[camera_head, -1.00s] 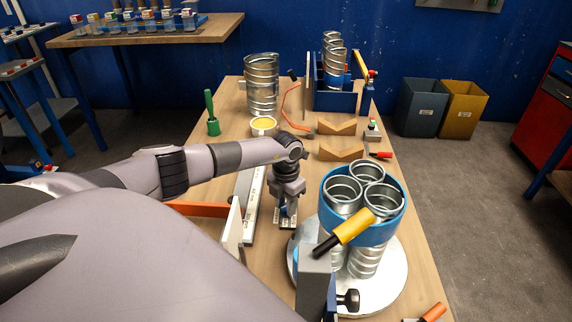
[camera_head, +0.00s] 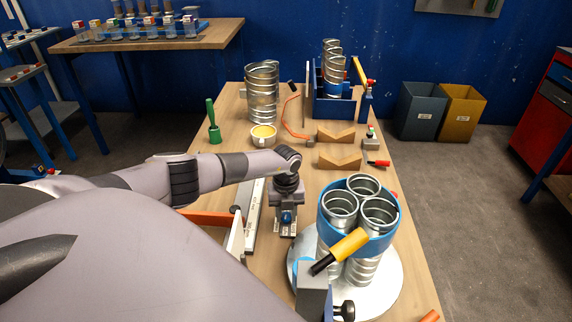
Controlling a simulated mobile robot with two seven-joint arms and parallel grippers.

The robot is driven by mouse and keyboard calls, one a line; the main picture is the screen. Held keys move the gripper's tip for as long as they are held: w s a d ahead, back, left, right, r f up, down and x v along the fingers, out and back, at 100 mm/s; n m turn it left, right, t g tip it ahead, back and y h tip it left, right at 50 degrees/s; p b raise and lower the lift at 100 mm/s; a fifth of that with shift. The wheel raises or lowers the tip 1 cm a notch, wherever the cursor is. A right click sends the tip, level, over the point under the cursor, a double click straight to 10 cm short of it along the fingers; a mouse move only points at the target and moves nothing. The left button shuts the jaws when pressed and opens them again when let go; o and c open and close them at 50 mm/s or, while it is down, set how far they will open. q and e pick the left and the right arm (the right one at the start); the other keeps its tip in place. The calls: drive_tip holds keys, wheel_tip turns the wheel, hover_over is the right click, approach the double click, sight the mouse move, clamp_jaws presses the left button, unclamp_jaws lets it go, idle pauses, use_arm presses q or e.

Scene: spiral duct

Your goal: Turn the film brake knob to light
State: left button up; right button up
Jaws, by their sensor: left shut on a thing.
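My left gripper (camera_head: 287,220) points down at the table, left of the turntable. It is shut on a small blue knob (camera_head: 287,216), which shows between its fingers. I take this for the film brake knob; its pointer direction is too small to tell. A small plate with pale labels (camera_head: 284,233) lies just under the fingers, its words unreadable. My right gripper is not in view.
A silver turntable (camera_head: 388,290) carries several spiral ducts bound by a blue ring (camera_head: 335,234). Behind lie wooden V-blocks (camera_head: 339,162), a yellow-filled cup (camera_head: 263,135) and a large duct (camera_head: 262,95).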

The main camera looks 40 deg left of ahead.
sight(286, 215)
use_arm(q)
drive_tip(key=shift+n, duration=0.6)
drive_tip(key=o, duration=1.1)
drive_tip(key=shift+c, duration=0.2)
drive_tip(key=shift+r+p, duration=0.3)
drive_tip(key=shift+r, duration=3.3)
